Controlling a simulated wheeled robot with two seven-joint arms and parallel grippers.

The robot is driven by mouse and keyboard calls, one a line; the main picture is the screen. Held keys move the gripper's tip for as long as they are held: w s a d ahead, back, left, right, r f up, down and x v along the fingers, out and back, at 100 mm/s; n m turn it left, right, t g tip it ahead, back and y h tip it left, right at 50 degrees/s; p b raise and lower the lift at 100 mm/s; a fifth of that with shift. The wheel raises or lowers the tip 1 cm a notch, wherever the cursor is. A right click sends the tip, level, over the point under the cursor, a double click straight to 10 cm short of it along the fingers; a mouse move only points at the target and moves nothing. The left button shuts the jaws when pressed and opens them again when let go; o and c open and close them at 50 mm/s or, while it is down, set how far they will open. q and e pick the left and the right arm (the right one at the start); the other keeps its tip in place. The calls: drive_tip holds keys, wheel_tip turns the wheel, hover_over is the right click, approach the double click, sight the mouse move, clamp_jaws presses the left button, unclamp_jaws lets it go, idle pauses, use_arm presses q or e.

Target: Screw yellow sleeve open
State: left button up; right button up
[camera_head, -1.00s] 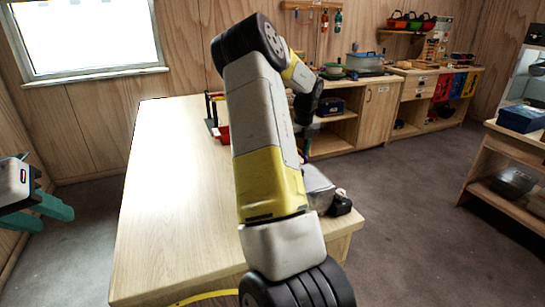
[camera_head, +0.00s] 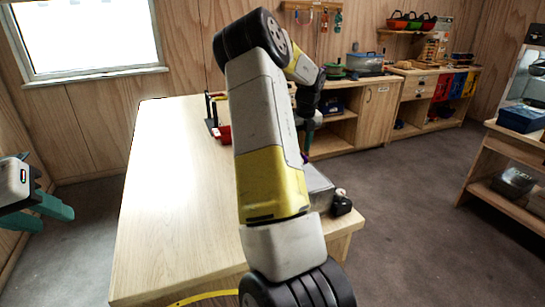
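I cannot make out a yellow sleeve; my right arm covers much of the table's right side. My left gripper (camera_head: 58,219) hangs at the left edge, off the table, its teal fingers apart with nothing between them. My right arm reaches across the table's right half toward the back. Of the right gripper, only a bit of teal finger (camera_head: 309,141) shows beside the arm, above the table's right side. Its opening and anything in it are hidden.
The wooden table (camera_head: 170,200) is clear on its left. A dark stand (camera_head: 211,115) and a red bin (camera_head: 224,135) are at its back. A yellow curved strip (camera_head: 205,297) lies at the front.

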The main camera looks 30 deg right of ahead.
drive_tip(key=shift+d, duration=0.55)
drive_tip(key=shift+s+f, duration=0.1)
drive_tip(key=shift+f, duration=1.35)
drive_tip(key=shift+a, duration=0.75)
drive_tip(key=shift+r, duration=0.15)
drive_tip(key=shift+r, duration=1.3)
drive_tip(key=shift+s+d, duration=0.1)
drive_tip(key=shift+d, duration=0.65)
